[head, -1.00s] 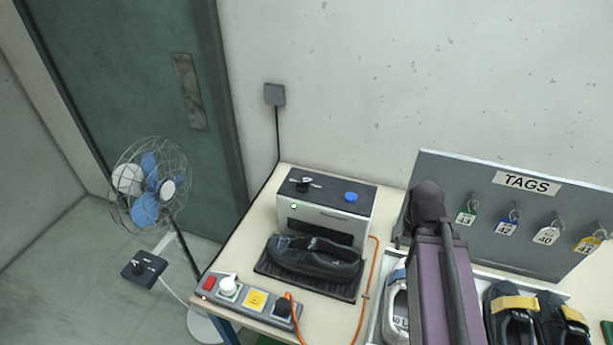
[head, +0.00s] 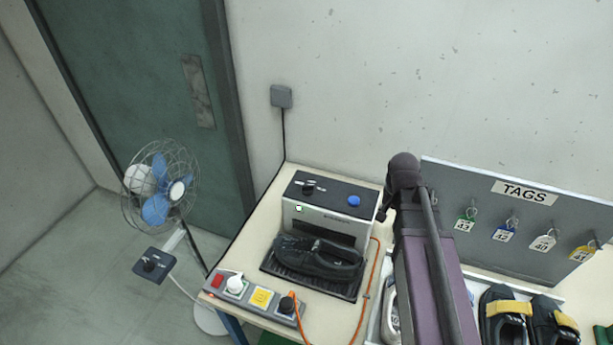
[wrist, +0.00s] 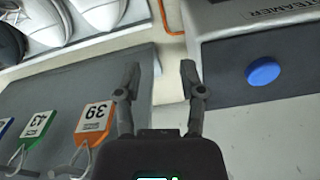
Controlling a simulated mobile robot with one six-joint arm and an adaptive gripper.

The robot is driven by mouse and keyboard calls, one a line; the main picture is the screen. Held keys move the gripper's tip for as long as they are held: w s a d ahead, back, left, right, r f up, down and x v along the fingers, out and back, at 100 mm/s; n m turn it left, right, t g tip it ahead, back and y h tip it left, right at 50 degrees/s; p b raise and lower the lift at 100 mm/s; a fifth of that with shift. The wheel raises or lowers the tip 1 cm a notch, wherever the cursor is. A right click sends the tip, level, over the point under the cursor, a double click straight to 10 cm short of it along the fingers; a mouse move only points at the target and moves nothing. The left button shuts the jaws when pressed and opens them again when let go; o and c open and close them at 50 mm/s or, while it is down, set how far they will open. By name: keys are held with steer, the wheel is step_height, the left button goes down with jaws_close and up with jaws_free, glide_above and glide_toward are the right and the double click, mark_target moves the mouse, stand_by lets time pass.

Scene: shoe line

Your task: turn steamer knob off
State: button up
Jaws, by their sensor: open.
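The steamer (head: 331,222) is a pale box with a dark top at the back of the bench in the head view. Its black knob (head: 308,187) is on the left of the top, beside printed marks too small to read. A small greenish light (head: 298,208) shows on its front. A blue button (head: 354,201) is on the right of the top; it also shows in the wrist view (wrist: 263,71), where the knob is out of frame. My gripper (wrist: 160,75) is open and empty, left of the steamer's edge in that view. In the head view my arm mostly hides it.
A black shoe (head: 318,258) stands before the steamer. A power strip (head: 255,298) with plugs and an orange cable (head: 369,275) lie on the bench. The tag board (head: 468,190) is right of my arm. A fan (head: 160,190) stands left.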

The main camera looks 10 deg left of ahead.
steer(key=w+a+r+m+p, duration=0.3)
steer(key=a+r+p, duration=0.1)
steer(key=a, duration=0.3)
steer(key=w+a+r+m+p, duration=0.2)
steer(key=w+a+r+p, duration=0.15)
steer(key=a, duration=0.35)
step_height(320, 180, up, 5)
steer(key=m+p, duration=0.4)
steer(key=m, duration=0.1)
glide_above(308, 185)
steer(key=shift+a+r, duration=0.1)
steer(key=shift+f+b, duration=0.2)
steer(key=shift+b, duration=0.1)
step_height(308, 185, down, 13)
steer(key=b, duration=1.3)
steer(key=shift+f, duration=0.2)
jaws_close()
